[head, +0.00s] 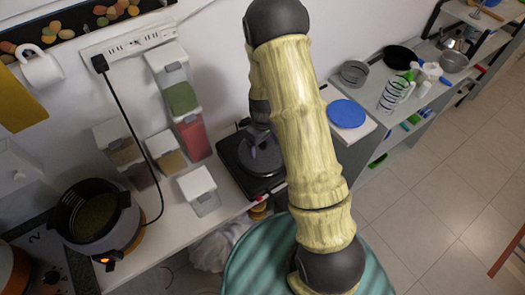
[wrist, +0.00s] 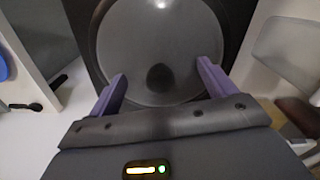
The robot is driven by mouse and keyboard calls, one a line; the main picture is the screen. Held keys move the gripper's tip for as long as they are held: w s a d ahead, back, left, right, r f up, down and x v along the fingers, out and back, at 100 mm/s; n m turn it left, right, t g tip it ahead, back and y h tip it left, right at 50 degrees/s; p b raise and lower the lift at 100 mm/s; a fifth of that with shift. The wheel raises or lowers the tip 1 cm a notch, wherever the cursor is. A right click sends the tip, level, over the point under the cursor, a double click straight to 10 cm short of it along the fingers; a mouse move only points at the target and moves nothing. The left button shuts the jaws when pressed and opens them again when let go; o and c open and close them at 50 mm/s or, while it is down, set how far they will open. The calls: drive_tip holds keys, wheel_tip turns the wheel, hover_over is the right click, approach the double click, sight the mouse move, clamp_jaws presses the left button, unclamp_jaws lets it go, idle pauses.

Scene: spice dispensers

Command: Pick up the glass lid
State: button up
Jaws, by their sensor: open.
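The glass lid (wrist: 130,40) is a round, grey, see-through disc with a pale rim, filling the upper middle of the wrist view. A dark round spot near its centre may be its knob or a reflection; I cannot tell which. In the head view the lid (head: 262,160) shows as a dark disc on the black square cooker (head: 240,170), partly hidden by my arm.
Clear containers with white tops (head: 199,187) stand left of the cooker, beside a pot (head: 95,215) on the white counter. A blue round lid (head: 347,113) lies to the right. A power strip (head: 130,42) is on the wall behind.

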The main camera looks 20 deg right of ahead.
sight(263, 143)
drive_tip(key=shift+s, duration=0.15)
clamp_jaws()
drive_tip(key=shift+w+r+b, duration=0.2)
drive_tip(key=shift+r+b, duration=0.1)
drive_tip(key=shift+r, duration=0.25)
wheel_tip(263, 143, up, 9)
drive_tip(key=shift+b, duration=1.05)
